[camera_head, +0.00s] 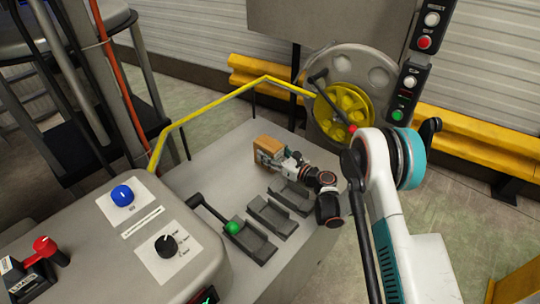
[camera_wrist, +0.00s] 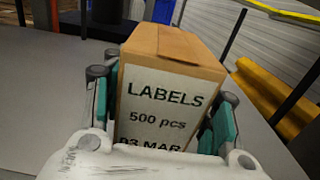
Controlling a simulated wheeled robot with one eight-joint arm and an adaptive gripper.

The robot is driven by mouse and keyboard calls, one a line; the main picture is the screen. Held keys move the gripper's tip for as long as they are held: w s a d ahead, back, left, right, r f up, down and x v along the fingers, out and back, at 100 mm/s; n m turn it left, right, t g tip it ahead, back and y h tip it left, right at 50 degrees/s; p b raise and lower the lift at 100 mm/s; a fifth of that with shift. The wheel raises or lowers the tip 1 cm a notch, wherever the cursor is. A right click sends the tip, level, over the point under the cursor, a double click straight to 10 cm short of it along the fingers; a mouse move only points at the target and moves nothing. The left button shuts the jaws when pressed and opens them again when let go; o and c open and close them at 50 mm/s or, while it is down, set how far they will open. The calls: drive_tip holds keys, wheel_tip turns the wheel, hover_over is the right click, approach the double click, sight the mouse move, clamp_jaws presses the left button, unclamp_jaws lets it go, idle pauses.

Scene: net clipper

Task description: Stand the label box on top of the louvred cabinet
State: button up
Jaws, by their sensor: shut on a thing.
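The label box (camera_head: 266,146) is a small brown carton with a white label. In the wrist view the label box (camera_wrist: 172,58) is upright, with "LABELS 500 pcs" reading right way up and its lower part hidden. My gripper (camera_head: 274,158) is shut on the box, with a teal-padded finger on each side. The box is over the far part of a flat grey top (camera_head: 222,158); I cannot tell whether it touches it. No louvres show, so I cannot tell whether this top belongs to the louvred cabinet.
Black trays (camera_head: 270,216) and a lever with a green knob (camera_head: 234,227) stand on the near part of the top. A yellow rail (camera_head: 212,105) runs along the back left. A yellow handwheel (camera_head: 344,103) stands behind. A control console (camera_head: 110,260) is at the near left.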

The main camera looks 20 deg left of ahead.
drive_tip(key=shift+s+f, duration=0.15)
drive_tip(key=shift+f, duration=0.25)
